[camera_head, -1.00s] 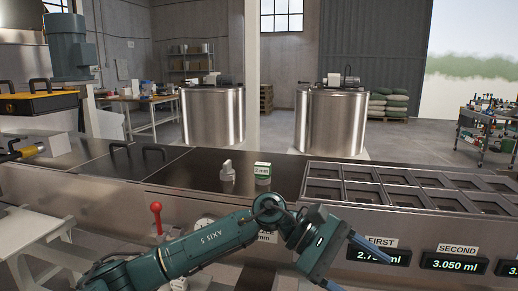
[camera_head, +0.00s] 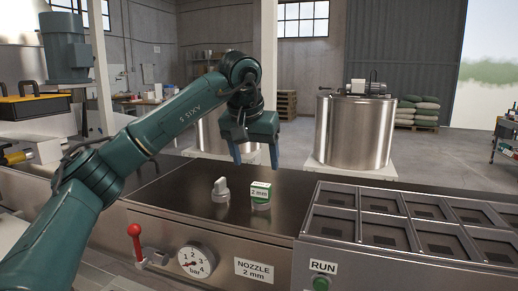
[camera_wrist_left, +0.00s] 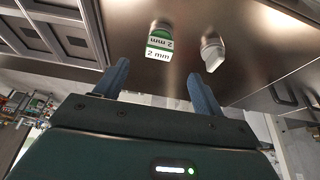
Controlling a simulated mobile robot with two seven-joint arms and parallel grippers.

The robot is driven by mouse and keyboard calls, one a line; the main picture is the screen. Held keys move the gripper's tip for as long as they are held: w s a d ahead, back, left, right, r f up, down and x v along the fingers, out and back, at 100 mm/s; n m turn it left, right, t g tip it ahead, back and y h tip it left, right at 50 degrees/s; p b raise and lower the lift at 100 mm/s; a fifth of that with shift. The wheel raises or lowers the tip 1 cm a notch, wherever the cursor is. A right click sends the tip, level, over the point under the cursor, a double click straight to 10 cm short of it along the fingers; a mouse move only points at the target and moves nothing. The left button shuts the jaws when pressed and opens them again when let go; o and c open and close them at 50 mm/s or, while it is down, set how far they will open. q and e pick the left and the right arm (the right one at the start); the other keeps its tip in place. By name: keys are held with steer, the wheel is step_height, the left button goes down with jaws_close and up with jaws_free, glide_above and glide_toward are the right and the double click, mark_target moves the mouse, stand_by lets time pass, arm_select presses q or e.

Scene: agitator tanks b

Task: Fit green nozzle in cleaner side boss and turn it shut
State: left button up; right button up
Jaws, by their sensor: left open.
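The green nozzle (camera_head: 260,196), a small green and white piece marked "2 mm", stands on the dark counter top. It also shows in the left wrist view (camera_wrist_left: 160,42), beyond the fingertips. My left gripper (camera_head: 255,160) hangs above and a little behind the nozzle in the head view, blue fingers pointing down. In the left wrist view its two fingers (camera_wrist_left: 160,82) are apart with nothing between them. A pale grey-white knob-like piece (camera_head: 221,190) stands just left of the nozzle. I cannot identify the cleaner's side boss. My right gripper is out of view.
A tray with dark compartments (camera_head: 310,213) sits to the right. The counter front carries a red lever (camera_head: 134,240), a bar gauge (camera_head: 196,261), a "NOZZLE 2 mm" label (camera_head: 255,270) and a green RUN button (camera_head: 321,284). A steel tank (camera_head: 350,135) stands behind.

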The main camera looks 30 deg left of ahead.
mark_target(260, 186)
arm_select(q)
steer(key=x, duration=1.1)
steer(key=shift+d+f, duration=0.1)
